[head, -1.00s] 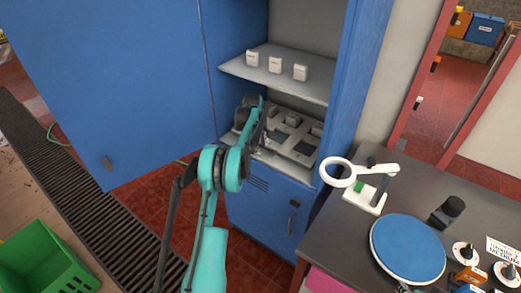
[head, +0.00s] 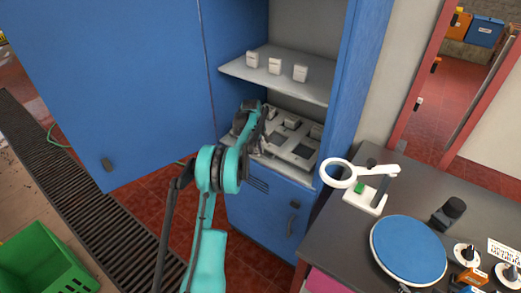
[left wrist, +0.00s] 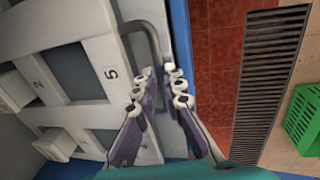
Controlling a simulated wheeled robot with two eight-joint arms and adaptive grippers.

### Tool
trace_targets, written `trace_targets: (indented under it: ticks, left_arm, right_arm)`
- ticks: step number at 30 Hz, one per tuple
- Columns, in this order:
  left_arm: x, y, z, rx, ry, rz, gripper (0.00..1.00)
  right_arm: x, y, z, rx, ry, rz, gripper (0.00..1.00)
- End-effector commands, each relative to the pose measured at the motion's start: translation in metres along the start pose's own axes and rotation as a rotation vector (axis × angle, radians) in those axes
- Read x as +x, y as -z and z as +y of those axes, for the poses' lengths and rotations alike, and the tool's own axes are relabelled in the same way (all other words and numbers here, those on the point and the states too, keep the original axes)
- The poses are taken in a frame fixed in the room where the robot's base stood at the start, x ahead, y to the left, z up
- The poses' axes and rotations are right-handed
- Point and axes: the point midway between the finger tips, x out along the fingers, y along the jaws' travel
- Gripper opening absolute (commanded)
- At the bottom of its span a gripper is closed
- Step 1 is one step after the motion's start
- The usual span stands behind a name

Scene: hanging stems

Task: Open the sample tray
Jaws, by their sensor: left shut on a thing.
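The sample tray (head: 302,153) is a pale grey tray with dark square recesses and small white blocks. It lies in the blue cabinet, below the upper shelf. In the left wrist view the tray (left wrist: 73,70) shows numbers 2 and 5 and a grey bar handle (left wrist: 151,42) along its edge. My left gripper (left wrist: 160,88) is shut on this handle, its fingers on either side of the bar. In the head view my left gripper (head: 257,143) is at the tray's left front, and my arm hides part of it. My right gripper is not in view.
The blue cabinet door (head: 110,75) stands open on the left. An upper shelf (head: 275,75) with three white boxes is above the tray. A dark bench (head: 345,240) with a ring magnifier (head: 338,173) and blue disc (head: 408,248) is at right. A green crate (head: 45,260) stands lower left.

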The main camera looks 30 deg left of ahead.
Motion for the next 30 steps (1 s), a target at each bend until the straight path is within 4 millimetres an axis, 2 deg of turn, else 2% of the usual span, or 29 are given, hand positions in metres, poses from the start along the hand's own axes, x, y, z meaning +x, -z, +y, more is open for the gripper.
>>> trace_targets:
  ticks: [5, 24, 30]
  left_arm:
    - [-0.005, 0.001, -0.034, -0.002, 0.002, 0.0, 0.0]
    - [-0.038, 0.002, -0.207, -0.004, 0.002, -0.001, 0.0]
    - [-0.047, 0.003, -0.252, -0.003, 0.002, 0.0, 0.0]
  right_arm:
    - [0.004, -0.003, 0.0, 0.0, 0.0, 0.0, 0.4]
    - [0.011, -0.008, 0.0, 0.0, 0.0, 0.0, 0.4]
    - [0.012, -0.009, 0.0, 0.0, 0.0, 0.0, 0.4]
